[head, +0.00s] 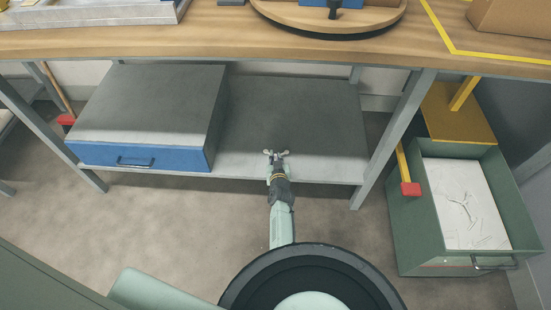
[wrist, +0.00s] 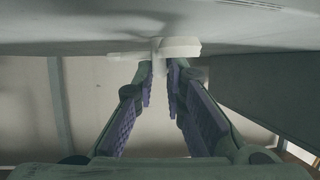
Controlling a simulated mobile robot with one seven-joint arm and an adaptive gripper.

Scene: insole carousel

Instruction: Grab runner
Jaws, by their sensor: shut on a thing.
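The runner (head: 268,152) is a small pale piece with short arms. It is at the front part of the grey lower shelf (head: 310,120), under the workbench. My gripper (head: 277,160) reaches over the shelf's front edge and is shut on it. In the wrist view the runner (wrist: 183,47) shows as a pale bar with a short stem between the fingertips (wrist: 160,68). Its arms stick out on both sides of the fingers. It looks close to the shelf surface; I cannot tell whether it touches.
A grey box with a blue front (head: 135,155) stands on the shelf at left. A green bin (head: 415,235) at right holds pale branched scraps (head: 465,205). A round wooden turntable (head: 285,14) is on the bench above. Bench legs (head: 390,145) flank the shelf opening.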

